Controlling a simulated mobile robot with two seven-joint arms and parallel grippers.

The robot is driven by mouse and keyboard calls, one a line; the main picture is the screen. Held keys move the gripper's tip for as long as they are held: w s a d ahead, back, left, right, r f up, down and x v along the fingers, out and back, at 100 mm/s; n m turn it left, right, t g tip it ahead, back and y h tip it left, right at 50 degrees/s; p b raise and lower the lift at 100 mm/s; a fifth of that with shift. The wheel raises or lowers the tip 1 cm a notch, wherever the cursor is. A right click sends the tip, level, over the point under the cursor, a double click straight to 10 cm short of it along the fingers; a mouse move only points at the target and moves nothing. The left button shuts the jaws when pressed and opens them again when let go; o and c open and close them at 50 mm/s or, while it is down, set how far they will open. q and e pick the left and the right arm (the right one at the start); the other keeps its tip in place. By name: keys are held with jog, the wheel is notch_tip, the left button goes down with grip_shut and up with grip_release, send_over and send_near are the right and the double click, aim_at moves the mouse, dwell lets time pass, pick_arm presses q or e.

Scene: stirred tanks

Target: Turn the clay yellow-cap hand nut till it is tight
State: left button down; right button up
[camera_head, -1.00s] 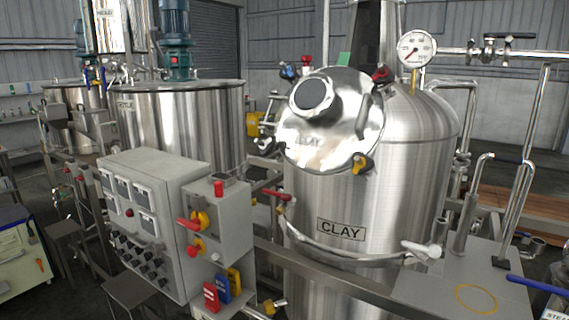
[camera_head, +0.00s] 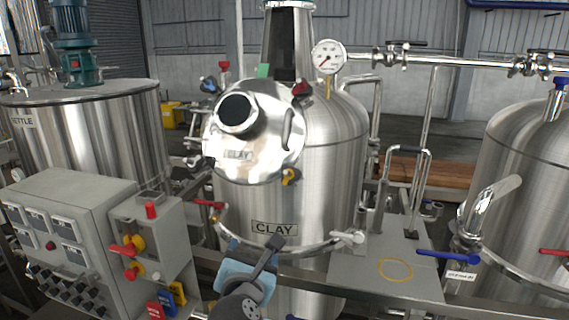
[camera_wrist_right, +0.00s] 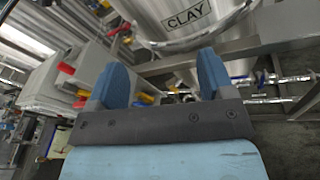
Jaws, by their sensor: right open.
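The tank marked CLAY (camera_head: 274,229) stands in the middle of the head view, with its round steel cover (camera_head: 262,160) on the upper front. The yellow-cap hand nut (camera_head: 290,177) sits at the cover's lower right rim; how tight it is cannot be told. My right gripper (camera_head: 256,246) is below the nut, apart from it, in front of the tank's lower part. In the wrist view its two blue fingers (camera_wrist_right: 162,80) are spread with nothing between them. The nut cannot be made out in the wrist view. My left gripper is not in view.
Other hand nuts, a red-capped one (camera_head: 301,89) and a blue-capped one (camera_head: 208,84), sit around the cover. A grey control box (camera_head: 95,215) stands to the left. A steel rail and a grey plate (camera_head: 350,270) lie in front of the tank. Another tank (camera_head: 525,150) is at right.

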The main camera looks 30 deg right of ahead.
aim_at(288, 178)
notch_tip(288, 178, up, 11)
jog(key=s+d+g+h+p, duration=0.1)
jog(key=s+d+g+h, duration=0.1)
jog(key=h, duration=0.2)
jog(key=shift+n, duration=0.3)
jog(key=p+x, duration=0.1)
jog(key=x, duration=0.7)
jog(key=p+x, duration=0.1)
jog(key=x, duration=0.3)
jog(key=shift+s+d+r+p, duration=0.1)
jog(key=shift+d+r+p, duration=0.05)
jog(key=shift+r+p, duration=0.2)
jog(key=shift+w+d+f, duration=0.15)
jog(key=shift+w+d, duration=0.2)
jog(key=shift+d, duration=0.1)
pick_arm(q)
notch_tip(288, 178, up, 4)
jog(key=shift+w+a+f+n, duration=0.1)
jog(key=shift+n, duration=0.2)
pick_arm(e)
jog(key=shift+a, duration=0.1)
jog(key=c, duration=0.9)
